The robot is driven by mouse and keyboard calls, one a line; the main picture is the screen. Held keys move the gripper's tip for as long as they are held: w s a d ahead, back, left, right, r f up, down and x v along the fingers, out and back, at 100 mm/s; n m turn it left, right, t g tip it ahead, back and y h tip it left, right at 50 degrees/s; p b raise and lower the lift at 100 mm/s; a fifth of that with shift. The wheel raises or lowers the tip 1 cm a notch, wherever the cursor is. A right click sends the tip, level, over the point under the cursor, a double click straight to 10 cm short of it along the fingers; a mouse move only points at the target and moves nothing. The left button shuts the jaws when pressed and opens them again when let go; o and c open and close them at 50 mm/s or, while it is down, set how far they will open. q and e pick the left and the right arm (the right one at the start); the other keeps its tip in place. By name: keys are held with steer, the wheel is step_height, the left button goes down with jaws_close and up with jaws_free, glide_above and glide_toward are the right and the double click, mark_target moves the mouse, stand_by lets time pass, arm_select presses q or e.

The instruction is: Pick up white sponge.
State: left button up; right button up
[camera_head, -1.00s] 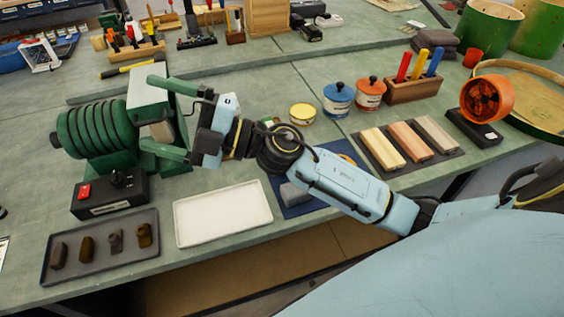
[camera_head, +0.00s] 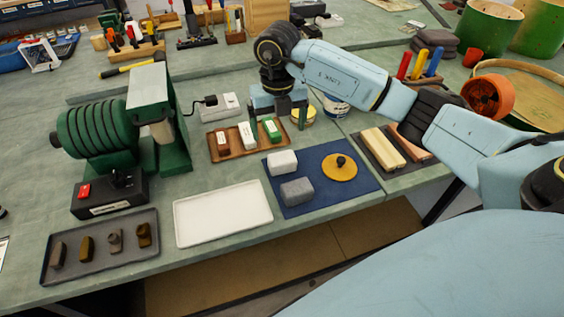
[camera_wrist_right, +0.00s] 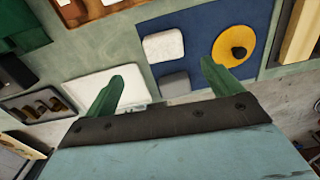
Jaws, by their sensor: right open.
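The white sponge (camera_head: 282,162) lies on the upper left part of a blue mat (camera_head: 345,195). It also shows in the right wrist view (camera_wrist_right: 163,45), above and between my fingers. A grey sponge (camera_head: 297,191) lies just in front of it, apart from it, and shows in the wrist view (camera_wrist_right: 174,84). My right gripper (camera_head: 277,120) is open and empty. It hangs with fingers pointing down, behind the white sponge in the head view. Its two green fingers (camera_wrist_right: 163,73) are spread wide. My left gripper is out of view.
A yellow disc with a black knob (camera_head: 340,172) lies on the mat. An empty white tray (camera_head: 222,214) is left of the mat. A wooden tray (camera_head: 221,153) with several small blocks stands behind. A green machine (camera_head: 90,135) stands at left.

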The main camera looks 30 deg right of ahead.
mark_target(281, 155)
step_height(281, 155, down, 6)
steer(key=shift+f, duration=0.15)
steer(key=f, duration=0.5)
steer(key=shift+w+d+f, duration=0.1)
steer(key=shift+w+d, duration=0.05)
steer(key=shift+d, duration=0.25)
steer(key=c, duration=1)
